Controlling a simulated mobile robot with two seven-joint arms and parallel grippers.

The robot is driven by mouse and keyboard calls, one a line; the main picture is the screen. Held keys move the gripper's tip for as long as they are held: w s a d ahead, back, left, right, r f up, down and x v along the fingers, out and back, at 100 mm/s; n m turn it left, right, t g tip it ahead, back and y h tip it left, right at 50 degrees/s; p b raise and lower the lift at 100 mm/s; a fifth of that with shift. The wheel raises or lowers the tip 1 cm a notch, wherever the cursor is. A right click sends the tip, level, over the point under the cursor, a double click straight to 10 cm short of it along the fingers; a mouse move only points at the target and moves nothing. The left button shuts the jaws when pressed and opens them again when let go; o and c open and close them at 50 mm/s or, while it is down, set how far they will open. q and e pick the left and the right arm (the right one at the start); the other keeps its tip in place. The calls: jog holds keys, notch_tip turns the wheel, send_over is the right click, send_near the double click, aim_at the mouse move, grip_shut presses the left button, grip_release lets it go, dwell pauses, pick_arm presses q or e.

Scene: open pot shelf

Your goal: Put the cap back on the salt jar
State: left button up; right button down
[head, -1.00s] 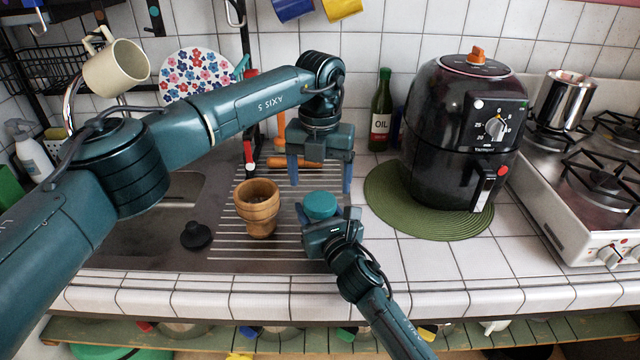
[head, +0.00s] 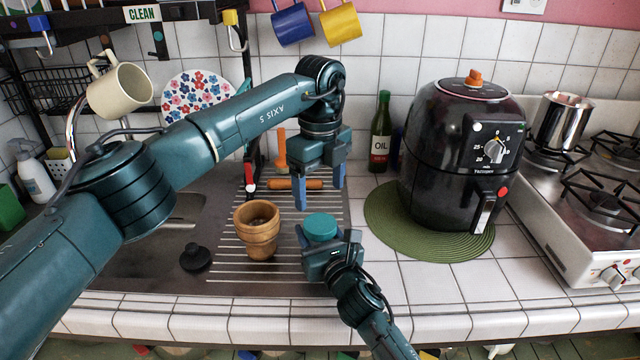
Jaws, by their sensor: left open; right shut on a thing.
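A round teal thing (head: 320,226) is held in my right gripper (head: 329,240), which is shut on it from the front, above the ribbed drainboard. Its flat teal top faces up. The gripper hides its lower part, so I cannot tell if it is a cap alone or a capped jar. My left gripper (head: 319,193) is open and empty, pointing down, just above and behind the teal thing and apart from it. An open wooden pot (head: 256,238) stands upright to the left on the drainboard. I cannot tell for sure which thing is the salt jar.
A black plug-like thing (head: 196,256) lies by the sink, left of the wooden pot. A black air fryer (head: 452,150) on a green mat (head: 385,222) and an oil bottle (head: 381,140) stand to the right. The tiles at the front right are clear.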

aim_at(321, 224)
dwell(0.3)
pick_arm(q)
jog(key=shift+f, duration=4)
jog(key=c, duration=1)
jog(key=m, duration=1.3)
jog(key=shift+m, duration=0.3)
jog(key=o, duration=1.1)
jog(key=shift+c, duration=0.2)
jog(key=shift+s+d, duration=0.1)
